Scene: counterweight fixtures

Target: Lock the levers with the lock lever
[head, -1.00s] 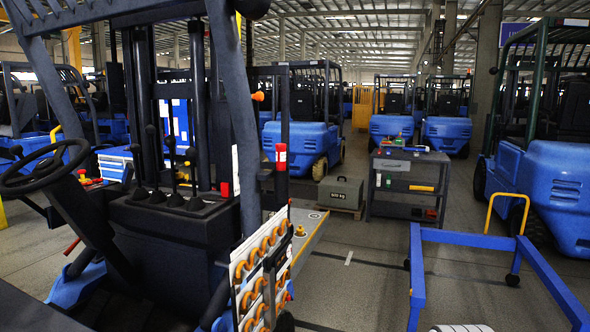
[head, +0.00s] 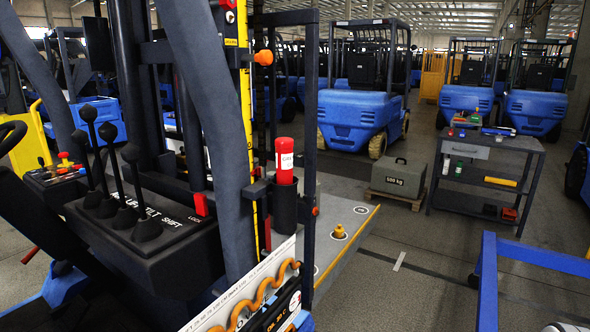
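Several black levers with ball knobs stand upright in a row on the black console (head: 150,240) of the forklift at left. The nearest lever (head: 137,190) leans slightly. White lettering on the console top reads in part "TILT", "SHIFT" and "LOCK". A short red lock lever (head: 201,205) stands at the console's right end, beside the "LOCK" lettering. It is upright and apart from the black levers. My gripper is not in view.
A thick dark post (head: 215,130) rises just behind the red lever. A red cylinder (head: 285,160) stands in a black holder to its right. A white board (head: 245,290) with orange loops is in front. A grey 500 kg weight (head: 398,178) and a tool cart (head: 485,165) stand behind.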

